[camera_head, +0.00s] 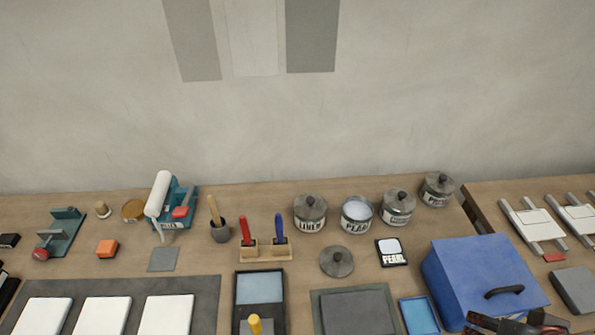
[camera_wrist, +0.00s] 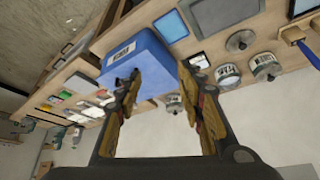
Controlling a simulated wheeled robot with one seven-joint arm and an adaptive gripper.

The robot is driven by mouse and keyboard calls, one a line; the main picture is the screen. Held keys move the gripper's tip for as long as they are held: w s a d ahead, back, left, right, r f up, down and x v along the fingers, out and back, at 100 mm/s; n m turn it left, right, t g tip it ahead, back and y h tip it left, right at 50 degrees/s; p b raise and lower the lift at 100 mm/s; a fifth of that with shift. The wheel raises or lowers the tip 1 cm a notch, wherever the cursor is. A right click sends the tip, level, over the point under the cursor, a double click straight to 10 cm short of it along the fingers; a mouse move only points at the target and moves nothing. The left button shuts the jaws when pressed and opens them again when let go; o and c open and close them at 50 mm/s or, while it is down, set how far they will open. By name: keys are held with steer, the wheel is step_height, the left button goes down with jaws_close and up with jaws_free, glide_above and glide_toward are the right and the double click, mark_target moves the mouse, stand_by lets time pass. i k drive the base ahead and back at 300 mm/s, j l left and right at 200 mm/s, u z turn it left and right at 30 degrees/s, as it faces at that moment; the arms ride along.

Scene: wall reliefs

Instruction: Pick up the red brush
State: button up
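The red brush (camera_head: 245,231) stands upright, handle up, in a small wooden holder (camera_head: 267,254) on the workbench, left of a blue brush (camera_head: 279,229) in the same holder. The lower part of the red brush is hidden by the holder. My gripper (camera_head: 520,325) is at the bottom right of the head view, by the front of the blue box, well to the right of the brushes. In the wrist view my gripper (camera_wrist: 160,72) has its fingers spread apart with nothing held between them. The red brush cannot be made out in the wrist view.
The blue box (camera_head: 485,278) with a black handle is close to my gripper. Several labelled tins (camera_head: 357,216) stand behind, with a loose lid (camera_head: 337,261) right of the brush holder.

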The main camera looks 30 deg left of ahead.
mark_target(243, 221)
steer(key=u, duration=1.85)
